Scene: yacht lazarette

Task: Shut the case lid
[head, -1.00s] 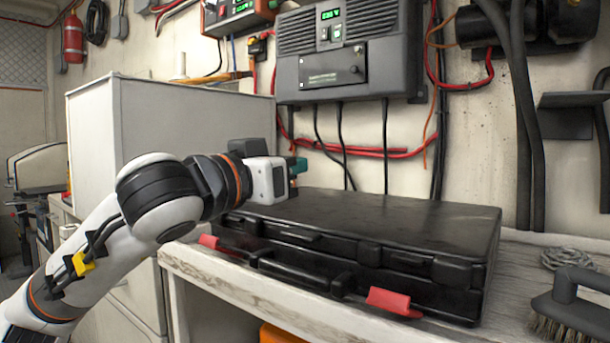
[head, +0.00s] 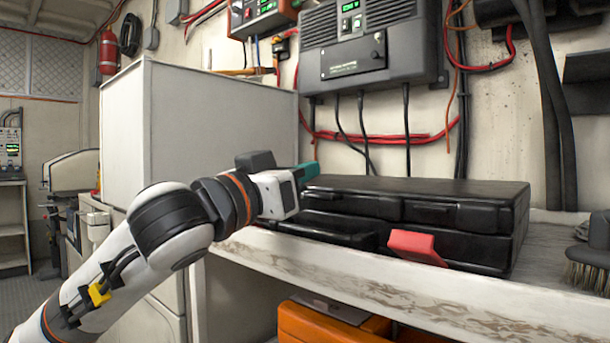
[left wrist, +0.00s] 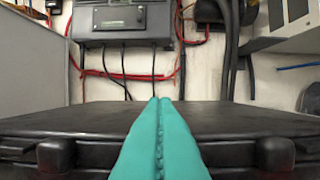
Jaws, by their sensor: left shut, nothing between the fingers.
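The black case (head: 460,215) lies on the white shelf, with its lid (head: 415,187) down flat over its base. A dark seam runs along the front; I cannot tell whether a small gap is left there. A red latch (head: 416,247) sticks out from the front. My left gripper (head: 308,173), with teal fingers, is shut and empty at the front left of the lid. In the left wrist view the closed fingers (left wrist: 160,105) point across the lid (left wrist: 235,118); contact cannot be told. My right gripper is not in view.
The worn white shelf edge (head: 330,265) runs in front of the case. A brush (head: 592,255) is at the right end. A white cabinet (head: 200,130) stands behind my left arm. A grey wall unit (head: 365,50) with hanging cables is above, and orange boxes (head: 330,320) are below.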

